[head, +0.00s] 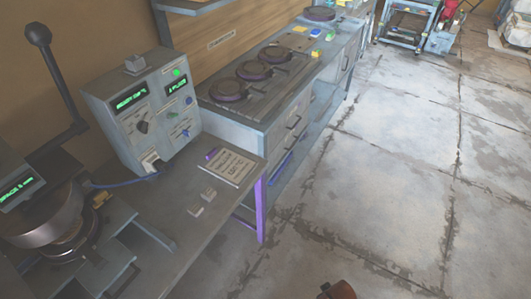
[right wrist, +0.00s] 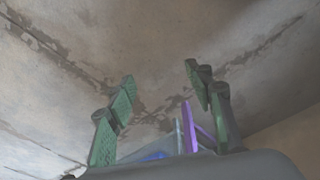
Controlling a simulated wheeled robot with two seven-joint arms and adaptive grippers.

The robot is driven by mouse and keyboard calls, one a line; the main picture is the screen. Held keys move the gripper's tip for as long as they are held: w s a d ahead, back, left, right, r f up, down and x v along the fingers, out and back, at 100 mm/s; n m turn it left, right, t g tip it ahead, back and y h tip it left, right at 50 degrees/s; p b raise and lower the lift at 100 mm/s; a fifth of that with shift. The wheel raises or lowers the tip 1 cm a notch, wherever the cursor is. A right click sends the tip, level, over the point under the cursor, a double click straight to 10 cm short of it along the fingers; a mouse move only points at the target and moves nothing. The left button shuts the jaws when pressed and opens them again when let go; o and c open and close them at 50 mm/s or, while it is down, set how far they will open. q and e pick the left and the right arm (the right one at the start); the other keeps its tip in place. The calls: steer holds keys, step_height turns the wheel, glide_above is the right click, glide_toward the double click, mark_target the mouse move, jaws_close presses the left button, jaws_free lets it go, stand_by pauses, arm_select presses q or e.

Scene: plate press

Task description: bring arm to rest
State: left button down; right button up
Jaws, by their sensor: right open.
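My right gripper (right wrist: 160,76) shows in the right wrist view. Its two green-padded fingers stand wide apart with nothing between them, and stained concrete floor lies behind. No gripper is visible in the head view, and my left gripper is in neither view. In the head view the press (head: 48,215), with a long dark lever, stands at the left edge, partly cut off. A grey control box (head: 148,110) with green displays stands beside it on the bench.
The bench (head: 190,245) holds a printed card (head: 229,166) and two small pale blocks. A purple leg (head: 261,210) stands at its right corner. A counter behind carries several round dark plates (head: 229,90). Open concrete floor (head: 400,180) fills the right. A reddish-brown shape at the bottom edge is unclear.

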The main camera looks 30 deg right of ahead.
steer(key=s+f+p, duration=0.2)
steer(key=s+f, duration=0.1)
steer(key=f, duration=0.9)
arm_select(q)
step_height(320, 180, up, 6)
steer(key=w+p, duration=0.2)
steer(key=p, duration=0.1)
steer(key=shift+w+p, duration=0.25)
steer(key=shift+p, duration=0.1)
arm_select(e)
steer(key=s+f, duration=0.7)
steer(key=s, duration=0.3)
steer(key=s+f+n+g, duration=0.1)
steer(key=s+f, duration=0.6)
steer(key=s, duration=0.3)
steer(key=shift+s+a+f, duration=0.2)
steer(key=shift+a, duration=0.2)
